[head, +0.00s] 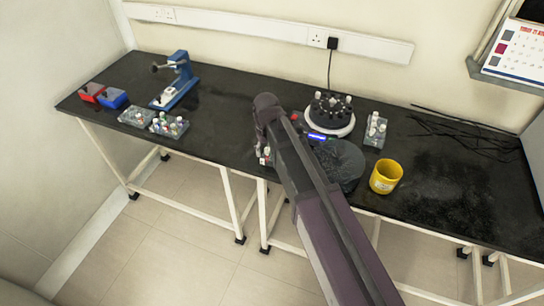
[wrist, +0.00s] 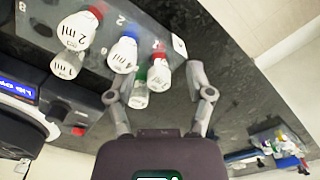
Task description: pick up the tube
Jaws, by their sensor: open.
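Several white-capped or colour-topped tubes stand in a grey numbered rack (wrist: 165,28) in the wrist view. They include a red-topped tube (wrist: 159,76), a green-marked tube (wrist: 139,96), a blue-topped tube (wrist: 123,53) and a large tube marked 2 ml (wrist: 76,32). I cannot tell which one the task means. My gripper (wrist: 161,76) is open, its fingers either side of the red-topped and green-marked tubes; contact cannot be made out. In the head view my arm hides most of this rack, with a few tubes (head: 265,156) showing at the bench's front edge.
A round black carousel (head: 330,112) on a white base stands right of my arm. A yellow cup (head: 386,177) and a small tube rack (head: 376,130) are further right. A blue device (head: 174,82), racks (head: 168,125) and bins (head: 112,97) stand left. Bench is clear between.

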